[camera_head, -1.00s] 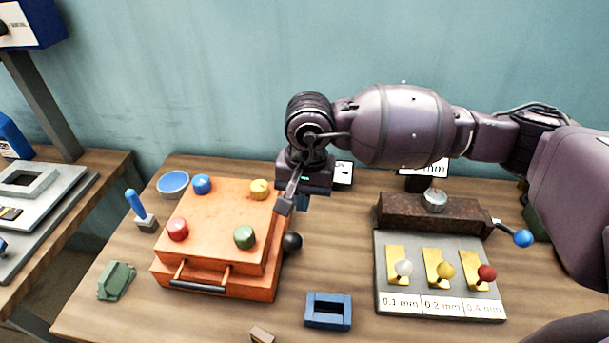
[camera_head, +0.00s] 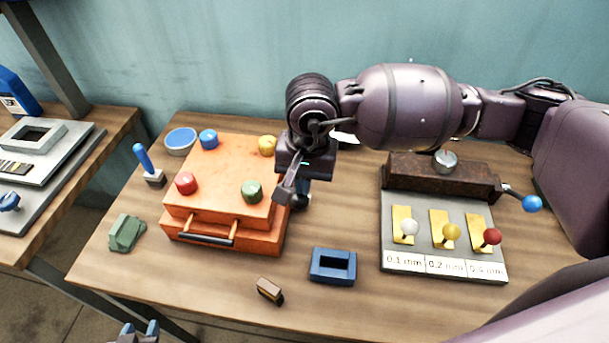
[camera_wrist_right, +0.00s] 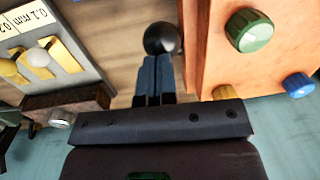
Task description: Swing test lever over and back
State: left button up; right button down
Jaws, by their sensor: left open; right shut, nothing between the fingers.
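The orange box (camera_head: 225,170) stands on the table with red, blue, yellow and green knobs on top. A lever with a black ball (camera_wrist_right: 161,38) is beside the box's right side; in the head view my right gripper mostly hides it. My right gripper (camera_head: 301,198) is shut and empty. In the right wrist view its blue fingertips (camera_wrist_right: 154,65) are right at the ball; I cannot tell whether they touch. A blue-ball lever (camera_head: 532,203) sticks out from the rusty block (camera_head: 440,177). My left gripper (camera_head: 138,332) is open at the bottom edge, away from the box.
A grey panel (camera_head: 385,215) with white, yellow and red ball levers lies right of the box. A blue frame (camera_head: 332,267) and a small brown block (camera_head: 269,291) lie in front. A blue bowl (camera_head: 180,141), blue-handled piece (camera_head: 145,160) and green block (camera_head: 126,232) are at left.

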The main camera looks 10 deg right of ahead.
pick_arm(q)
jog(key=f+b, duration=0.2)
jog(key=f, duration=0.1)
jog(key=f+b, duration=0.1)
jog(key=f, duration=0.1)
jog(key=shift+s+f, duration=0.25)
jog(key=shift+s, duration=0.05)
pick_arm(e)
jog(key=s+f, duration=0.1)
jog(key=s+a+f, duration=0.1)
jog(key=s, duration=0.1)
jog(key=shift+s+a+f, duration=0.25)
jog(key=shift+s+f, duration=0.05)
jog(key=shift+f, duration=0.1)
pick_arm(q)
jog(key=shift+r, duration=0.2)
